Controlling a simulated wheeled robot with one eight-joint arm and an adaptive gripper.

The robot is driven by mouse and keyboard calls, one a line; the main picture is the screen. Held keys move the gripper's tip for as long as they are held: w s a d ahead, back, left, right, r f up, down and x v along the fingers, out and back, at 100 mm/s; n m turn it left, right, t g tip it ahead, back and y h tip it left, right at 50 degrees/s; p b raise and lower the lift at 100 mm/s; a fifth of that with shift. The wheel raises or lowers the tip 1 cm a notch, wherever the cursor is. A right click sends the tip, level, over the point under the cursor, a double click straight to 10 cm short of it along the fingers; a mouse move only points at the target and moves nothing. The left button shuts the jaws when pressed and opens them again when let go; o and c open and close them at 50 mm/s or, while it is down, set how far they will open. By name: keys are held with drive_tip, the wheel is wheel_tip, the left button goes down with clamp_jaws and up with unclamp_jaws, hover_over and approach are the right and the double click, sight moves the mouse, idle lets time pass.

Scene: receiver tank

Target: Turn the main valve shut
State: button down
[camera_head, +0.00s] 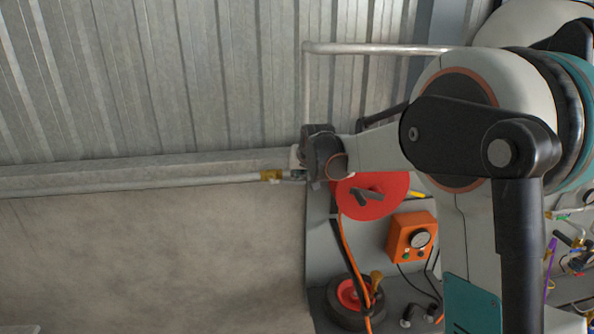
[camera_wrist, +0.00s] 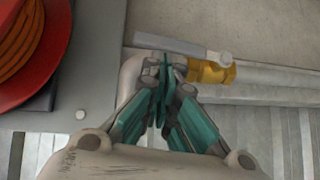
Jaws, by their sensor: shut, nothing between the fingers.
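The main valve is a brass body (camera_wrist: 208,72) with a flat grey lever (camera_wrist: 172,46) in the wrist view. The lever runs left from its pivot, roughly in line with the pipe. In the head view the brass body (camera_head: 271,175) sits on the pipe just left of my gripper (camera_head: 299,174). My gripper also shows in the wrist view (camera_wrist: 166,68), with its teal fingers together and nothing between them. The fingertips are beside the lever's middle, left of the brass body. I cannot tell whether they touch the lever. In the head view my wrist hides the lever.
The grey pipe (camera_head: 150,183) runs left along the wall base. A red hose reel (camera_head: 385,207) is close below my wrist and also shows in the wrist view (camera_wrist: 50,55). An orange gauge box (camera_head: 405,228) sits right of it.

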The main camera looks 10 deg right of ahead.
drive_tip(key=shift+d+f, duration=0.1)
drive_tip(key=shift+f, duration=0.05)
drive_tip(key=shift+f+b, duration=0.15)
drive_tip(key=shift+b, duration=0.3)
